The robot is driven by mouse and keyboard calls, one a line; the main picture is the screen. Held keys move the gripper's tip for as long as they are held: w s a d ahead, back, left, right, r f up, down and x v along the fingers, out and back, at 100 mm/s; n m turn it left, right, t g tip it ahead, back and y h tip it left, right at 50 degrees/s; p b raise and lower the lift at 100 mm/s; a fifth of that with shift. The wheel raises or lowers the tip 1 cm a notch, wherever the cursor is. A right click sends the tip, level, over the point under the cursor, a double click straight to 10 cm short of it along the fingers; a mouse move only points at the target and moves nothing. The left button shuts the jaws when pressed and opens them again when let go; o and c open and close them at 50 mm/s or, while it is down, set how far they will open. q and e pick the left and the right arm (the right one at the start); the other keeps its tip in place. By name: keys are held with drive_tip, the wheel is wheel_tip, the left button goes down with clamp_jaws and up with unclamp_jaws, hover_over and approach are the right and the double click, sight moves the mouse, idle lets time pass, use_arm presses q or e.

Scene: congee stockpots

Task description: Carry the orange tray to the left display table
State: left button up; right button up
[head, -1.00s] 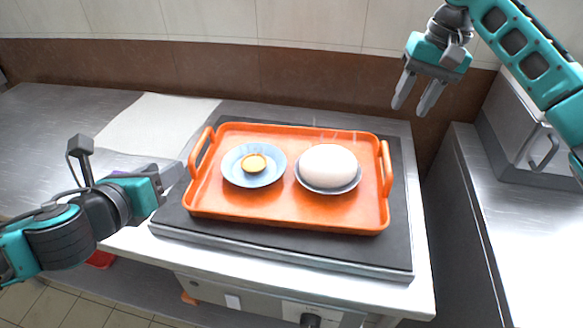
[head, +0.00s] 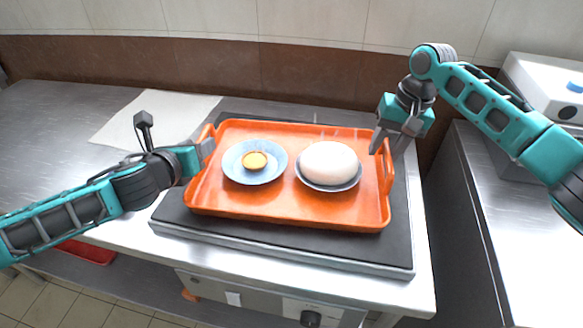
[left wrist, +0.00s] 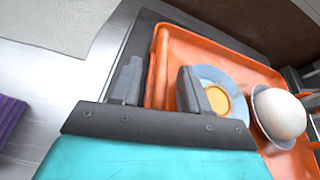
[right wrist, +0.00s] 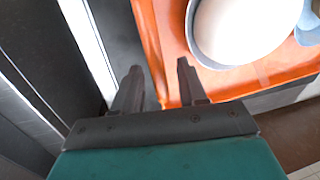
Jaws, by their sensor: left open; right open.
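The orange tray (head: 290,207) lies flat on a dark griddle-like plate on a counter unit. It holds a blue plate (head: 236,172) with a small yellow-orange item (head: 254,160) and a bowl (head: 330,187) with a large white rounded mound (head: 328,163). My left gripper (head: 205,148) is open at the tray's left handle (head: 201,150); in the left wrist view its fingers (left wrist: 160,85) sit on either side of the tray's left edge. My right gripper (head: 385,150) is open at the right handle (head: 387,170); in the right wrist view its fingers (right wrist: 157,85) straddle the tray's edge from above.
The dark plate (head: 300,245) extends beyond the tray. A steel counter (head: 60,130) with a pale sheet (head: 150,120) lies to the left. A steel counter (head: 500,210) with a boxy appliance (head: 545,85) stands to the right across a gap. A wall runs behind.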

use_arm(q)
drive_tip(key=shift+w+f, duration=0.1)
drive_tip(key=shift+w, duration=0.1)
use_arm(e)
drive_tip(key=shift+f, duration=0.2)
use_arm(q)
drive_tip(key=shift+c, duration=0.3)
use_arm(e)
drive_tip(key=shift+c, duration=0.3)
use_arm(q)
clamp_jaws()
use_arm(e)
clamp_jaws()
use_arm(q)
drive_tip(key=shift+r, duration=0.2)
use_arm(e)
drive_tip(key=shift+w+r, duration=0.1)
drive_tip(key=shift+r, duration=0.1)
